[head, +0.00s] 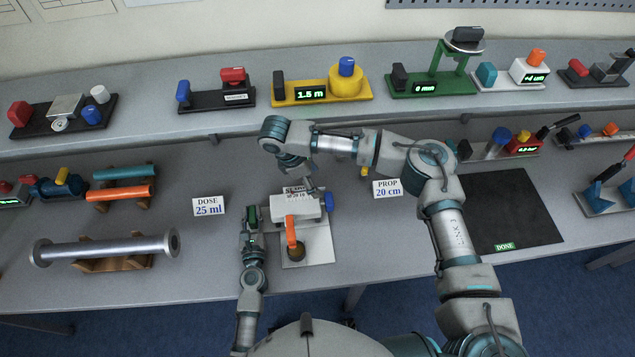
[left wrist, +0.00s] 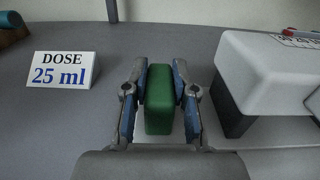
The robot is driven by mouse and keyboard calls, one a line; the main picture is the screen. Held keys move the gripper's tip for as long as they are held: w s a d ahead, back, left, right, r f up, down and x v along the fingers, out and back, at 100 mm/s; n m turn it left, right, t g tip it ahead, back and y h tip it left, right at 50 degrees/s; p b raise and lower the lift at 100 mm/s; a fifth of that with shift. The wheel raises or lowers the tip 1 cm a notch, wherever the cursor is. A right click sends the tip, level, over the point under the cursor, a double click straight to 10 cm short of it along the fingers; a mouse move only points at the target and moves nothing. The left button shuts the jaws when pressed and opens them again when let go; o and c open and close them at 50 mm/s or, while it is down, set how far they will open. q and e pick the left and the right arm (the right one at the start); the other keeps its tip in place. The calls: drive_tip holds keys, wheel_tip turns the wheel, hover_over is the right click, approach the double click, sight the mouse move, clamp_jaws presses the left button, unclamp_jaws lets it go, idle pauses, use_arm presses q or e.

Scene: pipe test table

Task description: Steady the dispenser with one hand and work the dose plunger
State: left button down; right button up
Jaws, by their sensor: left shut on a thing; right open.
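The dispenser (head: 290,209) has a white body on a pale plate, with a blue knob (head: 329,201) at its right end. An orange part (head: 291,231) stands at its front above a dark round piece (head: 297,252). Its white body also shows at the right in the left wrist view (left wrist: 265,75). My left gripper (head: 251,215) is shut on a green block (left wrist: 158,98) at the dispenser's left side. My right gripper (head: 310,184) is open above the dispenser's back, close to the blue knob. Which part is the dose plunger I cannot tell.
A "DOSE 25 ml" card (head: 209,206) stands left of the dispenser, and a "PROP 20 cm" card (head: 388,188) to its right. A metal pipe (head: 105,248) rests on wooden supports at left. A black mat (head: 510,215) lies at right. Several devices line the raised shelf behind.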

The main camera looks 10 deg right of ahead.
use_arm(q)
drive_tip(key=c, duration=0.8)
unclamp_jaws()
drive_tip(key=shift+c, duration=0.2)
